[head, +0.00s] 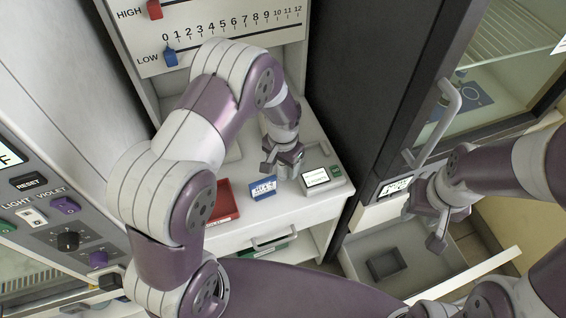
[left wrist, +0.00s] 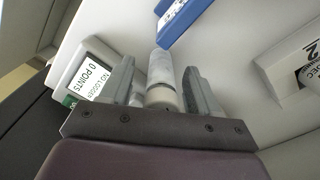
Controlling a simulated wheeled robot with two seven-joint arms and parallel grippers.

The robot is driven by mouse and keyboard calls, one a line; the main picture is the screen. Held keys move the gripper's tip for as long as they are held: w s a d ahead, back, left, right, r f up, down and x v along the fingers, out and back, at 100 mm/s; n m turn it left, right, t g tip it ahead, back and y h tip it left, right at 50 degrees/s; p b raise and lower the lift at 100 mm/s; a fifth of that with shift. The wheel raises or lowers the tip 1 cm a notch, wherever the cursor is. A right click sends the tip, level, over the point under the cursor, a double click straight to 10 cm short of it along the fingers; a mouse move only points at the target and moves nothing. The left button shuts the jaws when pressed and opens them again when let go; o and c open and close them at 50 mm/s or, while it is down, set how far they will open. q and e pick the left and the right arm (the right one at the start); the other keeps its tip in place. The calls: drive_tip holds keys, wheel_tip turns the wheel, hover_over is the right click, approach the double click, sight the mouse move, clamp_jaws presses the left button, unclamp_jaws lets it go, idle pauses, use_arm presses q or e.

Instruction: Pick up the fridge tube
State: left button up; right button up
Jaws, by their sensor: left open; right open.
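A pale tube (left wrist: 161,72) with a ringed end lies between the two fingers of my left gripper (left wrist: 158,85) in the left wrist view. The fingers are open, with a gap on the right; contact on the left is hard to tell. In the head view my left gripper (head: 283,158) is low over the white counter, beside the small display device, and I cannot make out the tube there. My right gripper (head: 432,220) is open and empty, over the grey drawer at the right.
A blue labelled block (head: 262,188), a red tray (head: 222,202) and a display device (head: 322,178) sit on the white counter (head: 300,205). A grey open drawer (head: 365,240) holds a dark box (head: 386,263). A dark glass-door cabinet (head: 450,95) stands at the right.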

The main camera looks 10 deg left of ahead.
use_arm(q)
drive_tip(key=shift+f, duration=0.35)
drive_tip(key=shift+w+f, duration=0.15)
clamp_jaws()
